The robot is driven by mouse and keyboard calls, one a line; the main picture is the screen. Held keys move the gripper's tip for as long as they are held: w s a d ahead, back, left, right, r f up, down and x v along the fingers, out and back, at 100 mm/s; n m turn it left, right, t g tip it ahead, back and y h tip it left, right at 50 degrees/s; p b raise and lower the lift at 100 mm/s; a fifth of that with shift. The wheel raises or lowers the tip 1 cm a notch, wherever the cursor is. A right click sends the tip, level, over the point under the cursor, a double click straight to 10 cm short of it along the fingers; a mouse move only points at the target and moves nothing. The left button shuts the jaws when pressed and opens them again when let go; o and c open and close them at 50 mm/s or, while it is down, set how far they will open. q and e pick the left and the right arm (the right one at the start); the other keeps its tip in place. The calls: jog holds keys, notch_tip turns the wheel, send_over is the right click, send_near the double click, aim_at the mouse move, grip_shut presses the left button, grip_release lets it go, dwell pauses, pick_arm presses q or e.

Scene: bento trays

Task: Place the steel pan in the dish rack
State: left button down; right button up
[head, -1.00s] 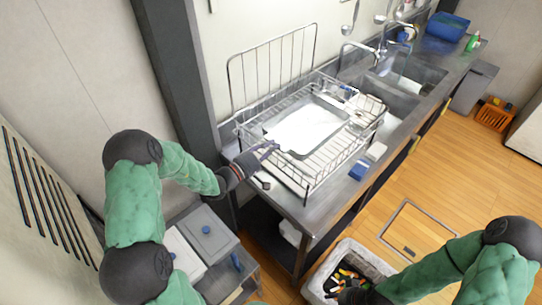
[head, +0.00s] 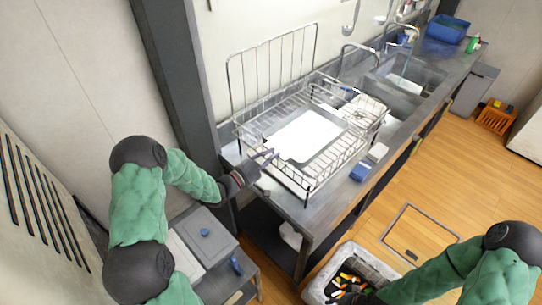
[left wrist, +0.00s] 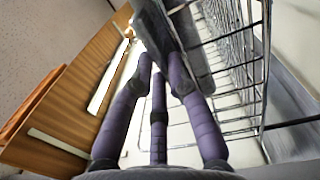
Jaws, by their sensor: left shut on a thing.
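The steel pan (head: 306,136) shows bright white in the head view, over the wire dish rack (head: 352,160). In the left wrist view its dark grey side (left wrist: 190,45) is at the fingertips. My left gripper (head: 268,158) is at the pan's near left edge and shut on it. Its purple fingers (left wrist: 158,78) also fill the middle of the left wrist view. I cannot tell whether the pan rests on the rack's wires.
The rack stands on a steel counter (head: 325,205), with a tall wire back (head: 270,75) behind it. A blue sponge (head: 360,171) lies to its right, and the sink (head: 395,98) is beyond. A grey bin (head: 378,262) with mixed contents stands on the floor.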

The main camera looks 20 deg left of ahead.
pick_arm(q)
jog(key=c, duration=1.2)
grip_release()
jog(key=shift+f, duration=0.1)
